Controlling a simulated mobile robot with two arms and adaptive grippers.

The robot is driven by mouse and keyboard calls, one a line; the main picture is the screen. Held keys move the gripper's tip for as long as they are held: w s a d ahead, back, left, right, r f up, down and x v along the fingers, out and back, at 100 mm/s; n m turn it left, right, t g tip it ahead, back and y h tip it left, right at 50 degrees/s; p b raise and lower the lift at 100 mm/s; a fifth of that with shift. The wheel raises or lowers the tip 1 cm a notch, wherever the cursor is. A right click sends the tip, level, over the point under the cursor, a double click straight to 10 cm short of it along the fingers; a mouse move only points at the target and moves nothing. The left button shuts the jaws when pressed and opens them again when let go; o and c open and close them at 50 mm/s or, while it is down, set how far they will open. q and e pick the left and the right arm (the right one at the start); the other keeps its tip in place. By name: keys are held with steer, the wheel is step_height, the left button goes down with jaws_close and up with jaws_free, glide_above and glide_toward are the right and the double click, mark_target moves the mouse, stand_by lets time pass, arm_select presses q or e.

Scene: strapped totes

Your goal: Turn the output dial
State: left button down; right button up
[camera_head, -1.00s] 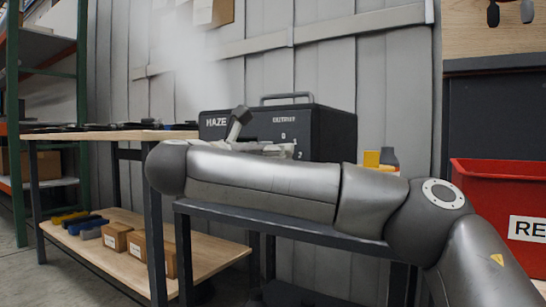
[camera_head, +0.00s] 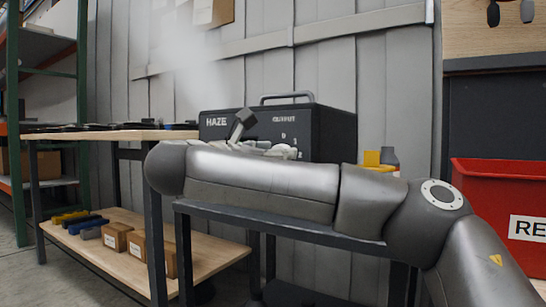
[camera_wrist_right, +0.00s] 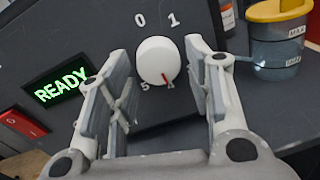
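The haze machine (camera_head: 335,135) is a black box with a top handle and an OUTPUT label, on a dark cart. In the right wrist view its output dial (camera_wrist_right: 158,60) is a round white knob with a red pointer at the 4 mark; 0, 1 and 5 also show around it. My right gripper (camera_wrist_right: 157,52) is open, one finger on each side of the dial, with small gaps visible. In the head view my right gripper (camera_head: 264,149) is in front of the machine, partly behind my forearm, which hides the dial. My left gripper is out of view.
A lit green READY display (camera_wrist_right: 62,85) and a red switch (camera_wrist_right: 22,123) are left of the dial. A yellow-lidded container (camera_wrist_right: 277,45) stands to the right. A wooden workbench (camera_head: 110,135) is at left and a red bin (camera_head: 500,180) at right.

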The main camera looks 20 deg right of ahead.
steer(key=shift+o, duration=0.4)
steer(key=shift+r, duration=0.15)
steer(key=shift+a, duration=0.1)
steer(key=v, duration=1.1)
steer(key=shift+s+a, duration=0.25)
steer(key=shift+s, duration=0.05)
steer(key=shift+a, duration=0.1)
